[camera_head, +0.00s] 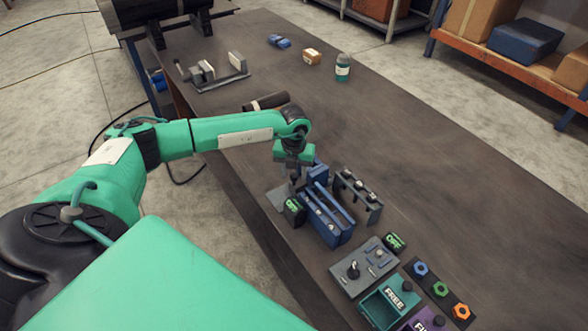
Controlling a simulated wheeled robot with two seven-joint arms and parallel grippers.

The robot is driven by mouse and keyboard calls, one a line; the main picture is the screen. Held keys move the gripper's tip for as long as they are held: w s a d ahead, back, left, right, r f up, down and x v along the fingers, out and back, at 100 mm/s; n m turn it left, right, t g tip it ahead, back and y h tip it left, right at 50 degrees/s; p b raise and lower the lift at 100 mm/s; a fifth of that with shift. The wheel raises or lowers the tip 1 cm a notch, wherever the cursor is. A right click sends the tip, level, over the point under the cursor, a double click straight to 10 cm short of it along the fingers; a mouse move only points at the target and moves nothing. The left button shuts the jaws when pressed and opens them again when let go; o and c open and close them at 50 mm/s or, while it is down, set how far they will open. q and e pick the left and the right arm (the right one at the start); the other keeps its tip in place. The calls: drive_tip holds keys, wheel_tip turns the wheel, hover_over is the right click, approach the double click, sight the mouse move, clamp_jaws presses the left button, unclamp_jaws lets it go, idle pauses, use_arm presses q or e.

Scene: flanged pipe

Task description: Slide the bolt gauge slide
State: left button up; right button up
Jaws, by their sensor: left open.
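My left arm reaches in from the left, and its gripper (296,181) points down at the left back end of a blue slotted fixture (328,212), which looks like the bolt gauge. The gripper is open. Its fingertips are small and dark here, and I cannot tell whether they touch the fixture. Pale rods or rails run along the fixture's top. Which part is the slide is too small to tell. A dark block with green lettering (294,208) stands at the fixture's left side. My right gripper is not in view.
A grey rack with bolts (358,194) stands right of the fixture. In front are a grey panel with a black knob (365,267), a teal FREE tray (377,307) and coloured nuts (440,289). A vise (212,72) stands farther back. The table's right side is clear.

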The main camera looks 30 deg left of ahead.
use_arm(q)
drive_tip(key=shift+f, duration=0.15)
clamp_jaws()
drive_tip(key=s, duration=0.1)
drive_tip(key=s+a, duration=0.1)
drive_tip(key=s, duration=0.1)
drive_tip(key=s+a+b, duration=0.1)
drive_tip(key=s, duration=0.1)
drive_tip(key=shift+s+a, duration=0.1)
drive_tip(key=shift+s, duration=0.05)
drive_tip(key=shift+c, duration=1.4)
unclamp_jaws()
drive_tip(key=shift+o, duration=1.4)
drive_tip(key=shift+s+a, duration=0.1)
drive_tip(key=shift+s, duration=0.05)
